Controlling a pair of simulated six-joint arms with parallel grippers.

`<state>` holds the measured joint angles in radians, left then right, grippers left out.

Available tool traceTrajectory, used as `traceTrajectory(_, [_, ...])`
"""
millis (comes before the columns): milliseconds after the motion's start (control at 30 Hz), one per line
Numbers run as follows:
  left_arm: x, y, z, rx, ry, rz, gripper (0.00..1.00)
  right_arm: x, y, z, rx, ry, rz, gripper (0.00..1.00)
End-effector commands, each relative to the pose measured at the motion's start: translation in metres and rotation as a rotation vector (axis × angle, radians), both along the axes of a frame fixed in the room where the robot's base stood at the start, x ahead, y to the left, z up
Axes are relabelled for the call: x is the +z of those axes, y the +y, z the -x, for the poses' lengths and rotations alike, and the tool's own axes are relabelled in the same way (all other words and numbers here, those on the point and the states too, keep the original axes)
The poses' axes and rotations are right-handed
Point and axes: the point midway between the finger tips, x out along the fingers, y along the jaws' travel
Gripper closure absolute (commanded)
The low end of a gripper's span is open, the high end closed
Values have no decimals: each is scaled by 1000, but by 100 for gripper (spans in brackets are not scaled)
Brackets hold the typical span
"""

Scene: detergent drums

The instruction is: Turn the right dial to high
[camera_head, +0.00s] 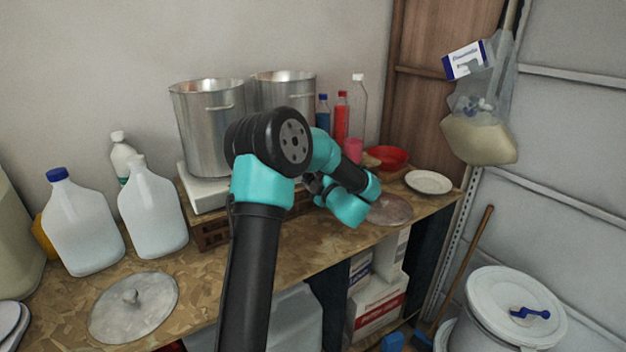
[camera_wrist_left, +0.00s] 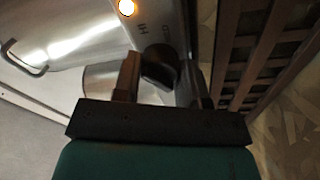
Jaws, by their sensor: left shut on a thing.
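Two steel pots, a left one (camera_head: 210,125) and a right one (camera_head: 285,90), stand at the back of the bench; the left one rests on a white hot plate (camera_head: 203,196). In the left wrist view, a dark dial (camera_wrist_left: 158,66) is on a steel panel (camera_wrist_left: 170,18) marked "HI", beside a glowing orange light (camera_wrist_left: 126,7). My left gripper (camera_wrist_left: 158,80) is shut on the dial, one finger on each side. In the head view my left arm hides the panel, the dial and most of this gripper (camera_head: 318,188). My right gripper is not in view.
A slatted wooden base (camera_head: 213,234) is under the hot plate. Bottles (camera_head: 341,118), a red bowl (camera_head: 388,157) and a plate (camera_head: 428,182) are to the right.

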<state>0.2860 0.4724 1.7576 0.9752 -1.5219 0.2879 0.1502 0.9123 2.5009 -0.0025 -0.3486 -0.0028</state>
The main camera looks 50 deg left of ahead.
Motion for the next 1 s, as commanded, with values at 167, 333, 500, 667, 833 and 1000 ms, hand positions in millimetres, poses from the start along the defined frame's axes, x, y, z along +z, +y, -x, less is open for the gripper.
traceTrajectory(167, [-1,0,0,0,109,-19,85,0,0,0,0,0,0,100])
traceTrajectory(333, [-1,0,1,1,171,-30,85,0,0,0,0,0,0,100])
traceTrajectory(500, [-1,0,1,0,195,-34,85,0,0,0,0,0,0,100])
traceTrajectory(667, [-1,0,1,0,199,-36,85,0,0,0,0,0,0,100])
traceTrajectory(833, [-1,0,1,0,198,-36,85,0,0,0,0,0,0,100])
traceTrajectory(1000, [-1,0,0,0,197,-36,47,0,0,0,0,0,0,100])
